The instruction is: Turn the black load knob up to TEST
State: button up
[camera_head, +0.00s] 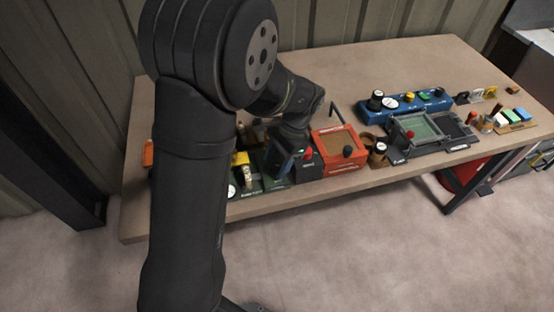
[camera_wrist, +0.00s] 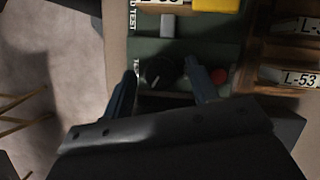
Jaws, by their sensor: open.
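The black load knob (camera_wrist: 157,74) sits on a dark green panel (camera_wrist: 190,50) in the wrist view, with a pale pointer mark on it. My gripper (camera_wrist: 161,69) is open, one finger on each side of the knob. I cannot tell whether the fingers touch it. A printed label reading TEST (camera_wrist: 133,17) is at the panel's left edge, partly cut off. In the head view my gripper (camera_head: 281,163) is low over the green panel (camera_head: 262,187), and I cannot make out the knob there.
A red button (camera_wrist: 219,76) is just right of the right finger. A light grey switch (camera_wrist: 168,25) and a yellow part (camera_wrist: 215,5) are farther up. An orange-red box (camera_head: 337,141) stands right of the gripper; a blue panel (camera_head: 432,103) is farther right.

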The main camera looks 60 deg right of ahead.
jog(key=shift+r, duration=0.1)
jog(key=v, duration=1.7)
jog(key=shift+r, duration=0.15)
jog(key=w+a+n+g+h, duration=0.25)
jog(key=w+n+g, duration=0.55)
jog(key=n, duration=1)
jog(key=shift+t+y, duration=0.25)
jog(key=shift+t, duration=0.65)
jog(key=x, duration=0.5)
jog(key=w+x, duration=0.1)
jog(key=x, duration=1.1)
jog(key=shift+w+a+f, duration=0.2)
jog(key=shift+w+a, duration=0.15)
jog(key=shift+w, duration=0.05)
jog(key=shift+c, duration=0.2)
jog(key=c, duration=0.9)
